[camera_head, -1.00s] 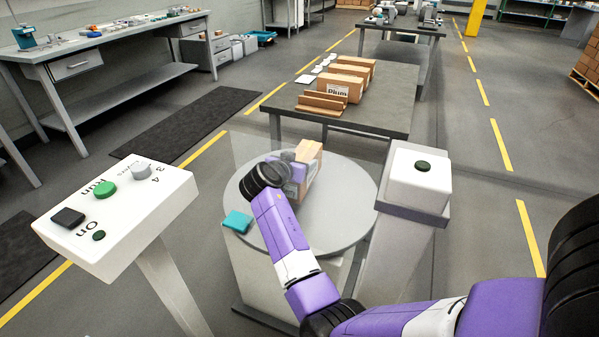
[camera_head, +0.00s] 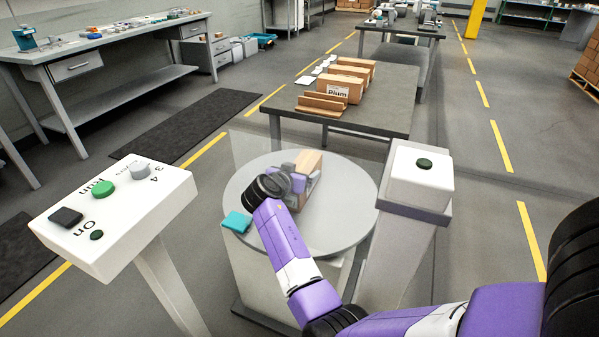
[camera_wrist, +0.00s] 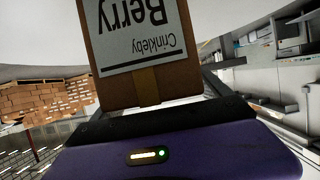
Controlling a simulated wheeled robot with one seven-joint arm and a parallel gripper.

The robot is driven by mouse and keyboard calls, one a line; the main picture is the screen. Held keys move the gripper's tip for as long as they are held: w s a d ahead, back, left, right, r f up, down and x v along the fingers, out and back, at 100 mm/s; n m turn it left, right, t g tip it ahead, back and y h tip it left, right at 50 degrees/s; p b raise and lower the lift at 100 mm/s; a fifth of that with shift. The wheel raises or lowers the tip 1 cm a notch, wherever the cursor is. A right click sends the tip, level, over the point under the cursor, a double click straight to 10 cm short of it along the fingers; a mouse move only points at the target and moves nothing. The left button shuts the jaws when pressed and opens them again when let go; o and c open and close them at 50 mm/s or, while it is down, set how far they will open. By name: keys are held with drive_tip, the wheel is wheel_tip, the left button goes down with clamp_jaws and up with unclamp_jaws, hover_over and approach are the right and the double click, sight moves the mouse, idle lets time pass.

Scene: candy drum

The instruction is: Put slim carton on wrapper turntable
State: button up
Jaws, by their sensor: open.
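The slim carton (camera_head: 309,163) is a tan box over the grey wrapper turntable (camera_head: 345,215), and it appears to rest on the disc just past its centre. My gripper (camera_head: 303,186) is open at the carton, low over the disc, and hides much of its near side. In the wrist view the carton (camera_wrist: 150,90) is close in front of the gripper. Its white label reads "Crinkleby Berry", upside down in that picture. The carton's contact with the disc and any gap to the fingers are hard to see.
A teal block (camera_head: 237,222) is at the turntable's left edge. A control panel (camera_head: 120,215) with buttons stands at left, and a white post with a dark button (camera_head: 424,164) at right. Behind, a grey table (camera_head: 385,115) holds several cartons, one labelled "Plum" (camera_head: 338,92).

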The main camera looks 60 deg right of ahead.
drive_tip(key=shift+r, duration=0.1)
drive_tip(key=shift+a+r, duration=0.15)
drive_tip(key=shift+a, duration=0.05)
drive_tip(key=p+v, duration=0.1)
drive_tip(key=v, duration=1)
drive_tip(key=shift+a, duration=0.3)
